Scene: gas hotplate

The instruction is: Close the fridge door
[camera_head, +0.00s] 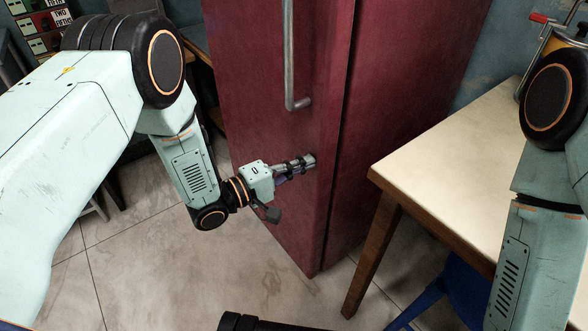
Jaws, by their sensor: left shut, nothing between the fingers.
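The dark red fridge door (265,110) fills the upper middle of the head view. Its vertical metal handle (289,60) is on the door's front, near its right edge. A dark seam separates the door from the red fridge body (410,85); I cannot tell how wide any gap is. My left gripper (308,161) is shut and empty, at the lower part of the door below the handle. Its fingertips are against or very near the door surface; I cannot tell which. My right arm shows at the right edge, but its gripper is out of view.
A table (455,165) with a pale top and wooden legs stands right of the fridge. A blue chair (455,290) is under it. A can with a red-handled tool (540,18) is at the back right. Tiled floor (150,265) is clear below the left arm.

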